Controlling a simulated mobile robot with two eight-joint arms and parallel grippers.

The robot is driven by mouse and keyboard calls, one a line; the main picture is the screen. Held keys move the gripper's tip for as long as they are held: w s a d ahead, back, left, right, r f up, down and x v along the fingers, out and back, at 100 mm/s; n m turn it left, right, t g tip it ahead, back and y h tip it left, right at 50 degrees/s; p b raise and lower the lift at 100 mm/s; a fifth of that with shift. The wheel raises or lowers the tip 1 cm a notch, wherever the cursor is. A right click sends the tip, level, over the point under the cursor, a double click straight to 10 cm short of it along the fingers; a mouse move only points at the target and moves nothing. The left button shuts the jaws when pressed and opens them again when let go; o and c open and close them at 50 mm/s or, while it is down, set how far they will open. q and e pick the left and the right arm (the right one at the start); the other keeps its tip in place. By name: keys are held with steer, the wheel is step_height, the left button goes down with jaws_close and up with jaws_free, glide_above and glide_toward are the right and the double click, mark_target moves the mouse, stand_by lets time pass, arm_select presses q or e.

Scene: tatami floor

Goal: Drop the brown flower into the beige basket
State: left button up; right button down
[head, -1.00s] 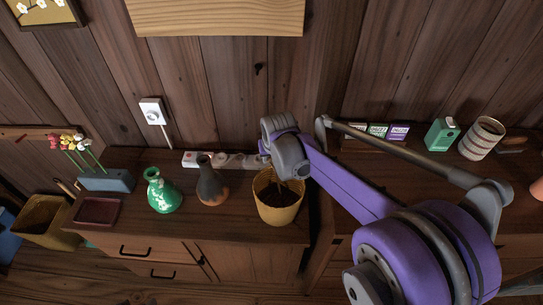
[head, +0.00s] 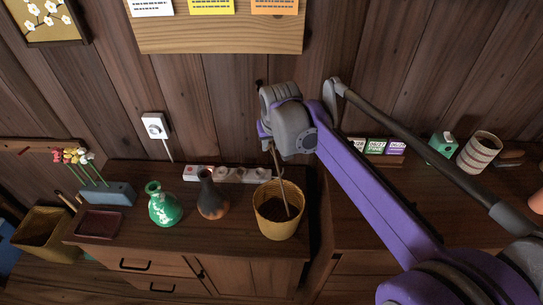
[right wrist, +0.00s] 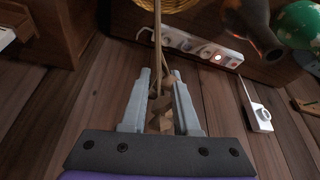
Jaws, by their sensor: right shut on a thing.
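My right gripper (head: 275,143) is above a yellow woven pot (head: 278,226) with dark filling. The right wrist view shows its fingers (right wrist: 160,85) shut on the brown flower (right wrist: 160,118), whose bloom sits between them. The thin stem (head: 280,182) points down from the gripper to the pot; its lower end appears to be within the rim, but I cannot tell whether it touches the filling. A beige-olive basket (head: 22,247) stands lower at the far left, beside the cabinet. My left gripper is not in view.
On the cabinet stand a dark brown vase (head: 211,197), a green vase (head: 162,208), a reddish tray (head: 99,223) and a blue-grey holder with flowers (head: 108,194). A power strip (head: 228,174) lies along the wall. A cup (head: 480,152) stands at the right.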

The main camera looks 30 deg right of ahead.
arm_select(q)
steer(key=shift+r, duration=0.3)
arm_select(e)
step_height(320, 180, up, 6)
steer(key=shift+f, duration=0.1)
stand_by(0.4)
